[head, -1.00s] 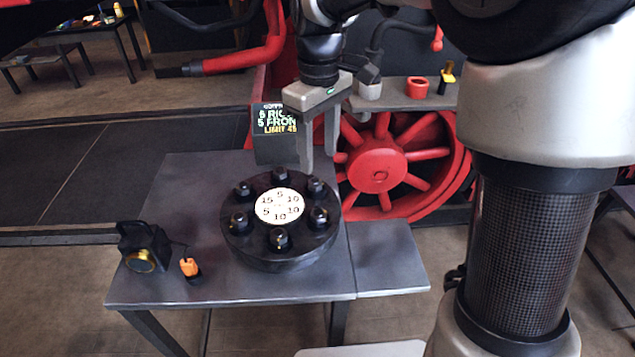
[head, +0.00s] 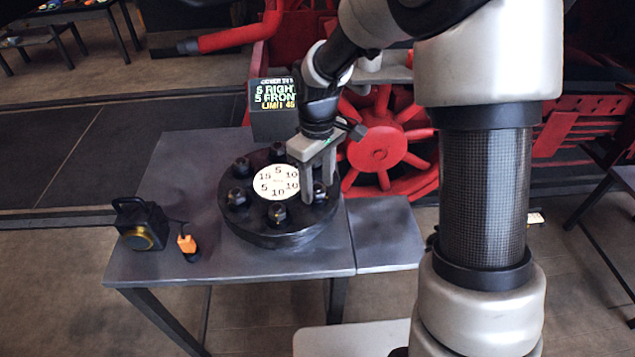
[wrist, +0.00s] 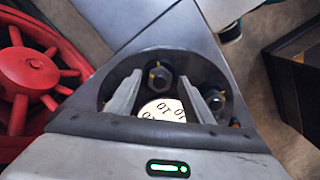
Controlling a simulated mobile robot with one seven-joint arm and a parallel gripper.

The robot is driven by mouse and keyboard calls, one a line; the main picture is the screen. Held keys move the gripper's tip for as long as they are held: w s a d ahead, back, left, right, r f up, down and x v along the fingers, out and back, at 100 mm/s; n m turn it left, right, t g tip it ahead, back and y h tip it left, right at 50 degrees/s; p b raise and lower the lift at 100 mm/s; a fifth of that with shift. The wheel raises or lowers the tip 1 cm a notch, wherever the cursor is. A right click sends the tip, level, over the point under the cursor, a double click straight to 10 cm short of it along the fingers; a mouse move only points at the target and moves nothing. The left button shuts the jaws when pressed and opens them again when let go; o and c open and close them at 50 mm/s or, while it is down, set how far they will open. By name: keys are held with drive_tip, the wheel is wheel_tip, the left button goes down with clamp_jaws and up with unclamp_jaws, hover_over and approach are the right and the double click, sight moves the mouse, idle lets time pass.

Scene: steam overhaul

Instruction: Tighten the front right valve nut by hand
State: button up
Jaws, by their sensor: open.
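A round black valve cover (head: 285,238) stands on the table with a ring of dark nuts around a white numbered plate (head: 272,184). The front right nut (head: 319,191) is at the ring's right side. My gripper (head: 318,193) is open and points down over that side, a finger on either side of this nut. In the wrist view the nut (wrist: 160,78) shows between the fingertips, and another nut (wrist: 214,98) sits beside the right finger. I cannot tell whether the fingers touch the nut. The back right nut is hidden behind my gripper.
A dark sign (head: 275,123) with green and yellow text stands behind the cover. A black lamp-like device (head: 140,224) and a small orange-and-black item (head: 188,246) lie on the left of the grey table (head: 230,276). A red spoked wheel (head: 378,155) is behind.

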drive_tip(key=c, duration=1)
drive_tip(key=shift+c, duration=0.2)
drive_tip(key=shift+m, duration=0.3)
drive_tip(key=m, duration=0.3)
drive_tip(key=shift+m, duration=2.6)
drive_tip(key=o, duration=1)
